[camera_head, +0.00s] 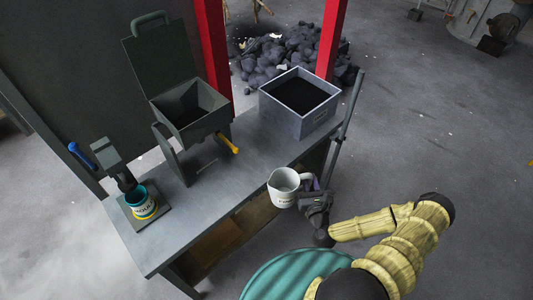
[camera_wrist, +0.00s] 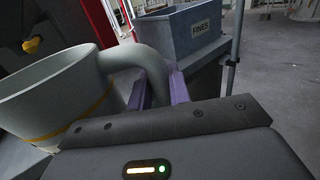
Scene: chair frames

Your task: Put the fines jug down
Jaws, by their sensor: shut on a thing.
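The fines jug (camera_head: 283,187) is a white-grey jug with a handle on its right side and dark lettering on its front. It is upright near the front right edge of the grey bench. My gripper (camera_head: 311,187) is shut on its handle from the right. In the wrist view the jug (camera_wrist: 45,95) fills the left side, with a yellow band around it. My gripper's purple fingers (camera_wrist: 160,90) close on the handle (camera_wrist: 138,60). I cannot tell whether the jug's base touches the bench.
A grey bin (camera_head: 298,122) of dark material, labelled FINES in the wrist view (camera_wrist: 190,32), stands at the bench's right end. A hopper machine (camera_head: 190,112) with a yellow handle and a cup (camera_head: 142,203) on a stand are further left.

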